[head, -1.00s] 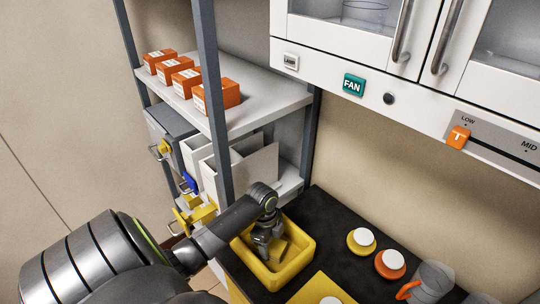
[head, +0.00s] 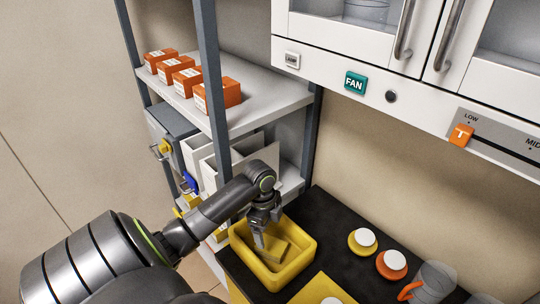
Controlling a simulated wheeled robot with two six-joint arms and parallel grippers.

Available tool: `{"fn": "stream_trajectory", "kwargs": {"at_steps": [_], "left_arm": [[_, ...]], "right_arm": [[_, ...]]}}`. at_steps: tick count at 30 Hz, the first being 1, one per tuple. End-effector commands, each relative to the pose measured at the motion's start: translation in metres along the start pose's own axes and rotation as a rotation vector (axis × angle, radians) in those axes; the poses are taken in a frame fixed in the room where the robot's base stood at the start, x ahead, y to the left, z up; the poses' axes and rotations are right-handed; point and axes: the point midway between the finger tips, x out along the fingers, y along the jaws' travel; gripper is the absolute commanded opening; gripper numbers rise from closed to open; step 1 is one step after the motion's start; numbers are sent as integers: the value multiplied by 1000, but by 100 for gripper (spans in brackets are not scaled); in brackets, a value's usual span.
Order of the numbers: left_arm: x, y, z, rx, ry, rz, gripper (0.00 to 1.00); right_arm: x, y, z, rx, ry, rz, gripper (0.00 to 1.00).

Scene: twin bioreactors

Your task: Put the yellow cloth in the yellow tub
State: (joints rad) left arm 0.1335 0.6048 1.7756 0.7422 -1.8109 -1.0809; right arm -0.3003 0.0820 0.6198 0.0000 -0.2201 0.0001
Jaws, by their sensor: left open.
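The yellow tub (head: 298,268) stands on the dark counter, close to its left end. The yellow cloth (head: 277,250) lies inside the tub as a small folded piece. My left gripper (head: 262,235) is over the left part of the tub, pointing down, open, with its fingers reaching down beside the cloth. The fingers hide part of the tub's inside, and I cannot tell whether they touch the cloth. My right gripper is not in view.
Yellow (head: 362,240) and orange (head: 391,264) round items with white tops stand to the right of the tub, beside a clear jug (head: 433,281) with an orange handle. A shelf (head: 260,95) with orange boxes rises behind my left arm. White cabinets overhang the counter.

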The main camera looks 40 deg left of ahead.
Motion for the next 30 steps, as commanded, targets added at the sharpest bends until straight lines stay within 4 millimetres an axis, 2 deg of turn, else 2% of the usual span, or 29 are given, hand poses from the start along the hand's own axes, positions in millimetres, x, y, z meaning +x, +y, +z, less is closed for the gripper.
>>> {"fn": "stream_trajectory", "kwargs": {"at_steps": [3,9,30], "left_arm": [[-24,0,1,3,-4,-4,80],[-47,0,0,1,-1,-1,80],[-51,0,0,0,0,1,80]], "right_arm": [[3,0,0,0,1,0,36],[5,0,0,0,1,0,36],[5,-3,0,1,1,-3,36]]}}
